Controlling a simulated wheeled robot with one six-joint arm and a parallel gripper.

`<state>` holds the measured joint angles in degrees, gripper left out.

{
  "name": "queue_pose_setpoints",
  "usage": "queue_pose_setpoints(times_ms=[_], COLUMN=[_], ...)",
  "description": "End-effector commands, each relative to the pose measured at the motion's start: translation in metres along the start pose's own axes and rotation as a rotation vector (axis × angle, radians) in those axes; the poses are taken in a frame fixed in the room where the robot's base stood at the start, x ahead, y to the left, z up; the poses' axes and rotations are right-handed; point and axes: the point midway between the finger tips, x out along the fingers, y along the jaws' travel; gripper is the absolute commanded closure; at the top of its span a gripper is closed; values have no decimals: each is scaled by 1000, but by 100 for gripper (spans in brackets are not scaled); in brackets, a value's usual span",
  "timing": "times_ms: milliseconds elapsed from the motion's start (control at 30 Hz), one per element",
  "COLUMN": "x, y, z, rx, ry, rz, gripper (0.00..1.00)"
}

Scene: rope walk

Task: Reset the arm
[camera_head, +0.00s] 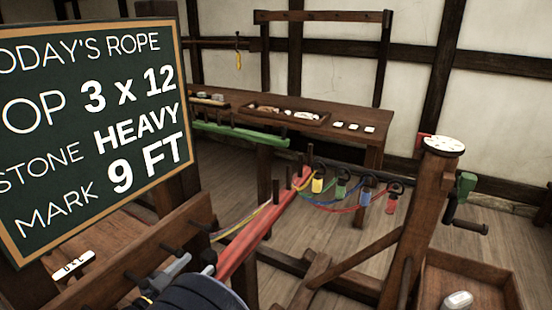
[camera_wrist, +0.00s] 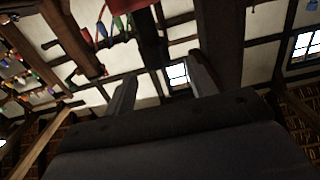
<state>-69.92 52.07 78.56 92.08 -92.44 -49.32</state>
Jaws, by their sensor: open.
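My gripper (camera_head: 197,264) shows at the bottom of the head view, left of centre, partly cut off by the lower edge. It is in front of a wooden rail with pegs and near the red bar. In the wrist view its two fingers (camera_wrist: 162,82) stand well apart with nothing between them. The wrist view is steeply tilted, with beams, pale wall panels and windows beyond the fingers.
A chalkboard (camera_head: 95,120) fills the left. A red bar (camera_head: 262,228) with pegs and coloured strands runs close by. A crank post (camera_head: 425,215) and wooden box (camera_head: 470,270) stand right. A bench (camera_head: 225,106) holds trays behind. Floor shows between.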

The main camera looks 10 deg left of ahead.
Motion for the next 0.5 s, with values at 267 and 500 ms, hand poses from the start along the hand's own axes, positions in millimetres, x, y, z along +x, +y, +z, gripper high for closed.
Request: queue_pose_setpoints(times_ms=[267, 500], x=[52, 74], y=[2, 1], z=[0, 0], rx=[0, 0], ry=[0, 0], rz=[5, 1], gripper=[46, 46])
